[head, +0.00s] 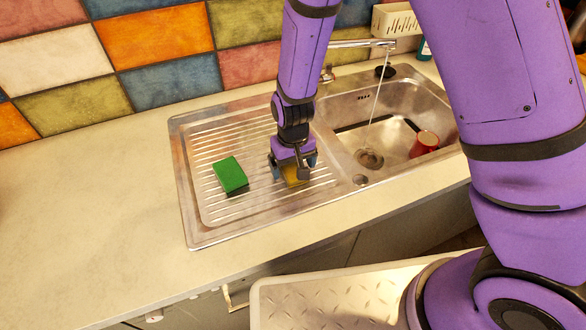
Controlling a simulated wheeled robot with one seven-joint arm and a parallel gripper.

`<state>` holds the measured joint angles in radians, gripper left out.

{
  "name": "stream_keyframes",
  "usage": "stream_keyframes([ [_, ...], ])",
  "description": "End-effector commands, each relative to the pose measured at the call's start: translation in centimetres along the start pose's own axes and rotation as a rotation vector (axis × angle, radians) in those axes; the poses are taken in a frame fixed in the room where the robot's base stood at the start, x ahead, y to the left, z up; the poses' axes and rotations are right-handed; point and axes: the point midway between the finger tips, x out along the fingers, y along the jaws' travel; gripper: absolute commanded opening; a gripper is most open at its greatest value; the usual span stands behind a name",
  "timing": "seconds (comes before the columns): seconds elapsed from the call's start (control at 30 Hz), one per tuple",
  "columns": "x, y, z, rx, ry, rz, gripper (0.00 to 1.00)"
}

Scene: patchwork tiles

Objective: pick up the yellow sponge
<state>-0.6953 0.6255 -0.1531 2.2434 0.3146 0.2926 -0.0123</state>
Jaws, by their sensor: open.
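The yellow sponge (293,178) lies on the ribbed metal drainboard (207,222), left of the sink basin. It is mostly hidden under my gripper (294,173). My gripper points down at the sponge, with its jaws open. The fingers appear to be at or just above the sponge, one towards its left and one towards its right. I cannot tell whether they touch it.
A green sponge (230,174) lies on the drainboard to the left of my gripper. A red cup (424,143) stands in the sink basin (349,103) under a running tap (350,44). The counter (90,215) at left is clear. The tiled wall (160,40) is behind.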

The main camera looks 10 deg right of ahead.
Motion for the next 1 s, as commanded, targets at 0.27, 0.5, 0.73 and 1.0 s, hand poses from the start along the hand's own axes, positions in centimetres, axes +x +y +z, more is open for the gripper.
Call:
stream_keyframes([
  [0.27, 0.8, 0.02, -0.04, 0.002, 0.002, 0.0, 0.92],
  [0.5, 0.79, 0.01, -0.03, 0.001, 0.001, 0.0, 0.55],
  [0.73, 0.78, 0.01, -0.02, 0.001, 0.001, 0.0, 0.35],
  [1.0, 0.3, -0.02, -0.05, 0.0, 0.002, -0.001, 0.35],
])
